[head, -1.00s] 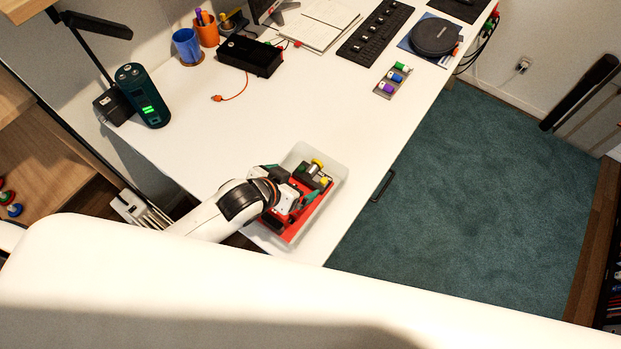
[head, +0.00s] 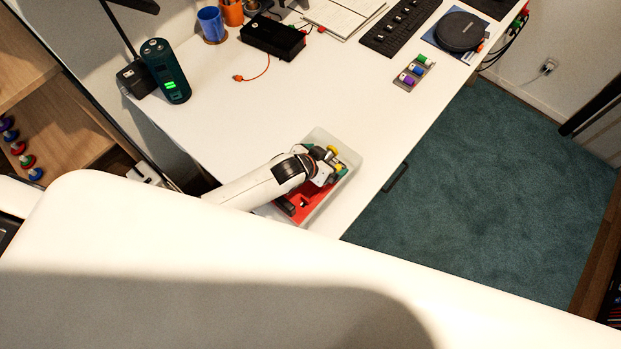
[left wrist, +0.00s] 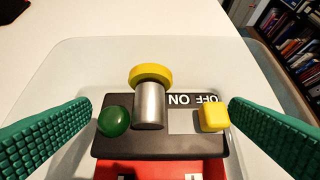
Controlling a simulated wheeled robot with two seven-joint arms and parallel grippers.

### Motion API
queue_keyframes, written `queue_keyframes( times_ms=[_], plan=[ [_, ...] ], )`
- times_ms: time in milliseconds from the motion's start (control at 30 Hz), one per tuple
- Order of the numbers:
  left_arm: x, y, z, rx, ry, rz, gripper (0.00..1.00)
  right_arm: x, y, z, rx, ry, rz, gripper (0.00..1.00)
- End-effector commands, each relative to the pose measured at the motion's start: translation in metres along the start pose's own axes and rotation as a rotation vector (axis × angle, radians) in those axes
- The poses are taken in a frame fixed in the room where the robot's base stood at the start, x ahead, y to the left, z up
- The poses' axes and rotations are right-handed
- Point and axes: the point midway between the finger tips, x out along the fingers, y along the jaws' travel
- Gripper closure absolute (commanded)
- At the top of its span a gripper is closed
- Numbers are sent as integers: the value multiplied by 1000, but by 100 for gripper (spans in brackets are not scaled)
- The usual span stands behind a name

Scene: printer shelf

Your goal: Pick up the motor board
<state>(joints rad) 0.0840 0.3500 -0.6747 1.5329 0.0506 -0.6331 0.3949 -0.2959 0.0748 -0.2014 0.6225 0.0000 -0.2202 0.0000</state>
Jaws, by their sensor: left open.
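The motor board (head: 313,197) is a red base lying in a translucent tray (head: 352,160) near the desk's front corner. Its dark panel (left wrist: 160,146) shows in the left wrist view, with a metal post under a yellow cap (left wrist: 151,76), a green round button (left wrist: 114,121), a yellow switch (left wrist: 214,116) and ON/OFF lettering. My left gripper (head: 330,165) is over the panel end of the board. In the left wrist view its green fingers (left wrist: 160,112) are apart, one on each side of the panel, with the post between them. The arm hides part of the board.
The white desk (head: 230,125) is clear around the tray. Farther off are a black box (head: 272,38) with an orange cable, a dark green cylinder (head: 165,70) and a small tray of coloured pieces (head: 413,72). The desk edge and teal carpet lie to the right.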

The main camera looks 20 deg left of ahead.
Motion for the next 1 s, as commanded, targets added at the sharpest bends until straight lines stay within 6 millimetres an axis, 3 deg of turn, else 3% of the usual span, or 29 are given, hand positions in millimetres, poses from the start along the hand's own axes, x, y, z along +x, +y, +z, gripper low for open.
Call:
queue_keyframes(
  times_ms=[333,567,833,1000],
  plan=[
    [7,0,0,0,0,0,2,0,-6,-4,-2,5,-7,64],
    [7,0,0,0,0,0,39,0,-5,-7,-2,9,-6,64],
    [4,0,3,0,-1,1,39,0,-5,-7,-1,10,-6,64],
    [-14,0,21,0,-5,0,39,0,-5,-7,-1,10,-6,64]
  ],
)
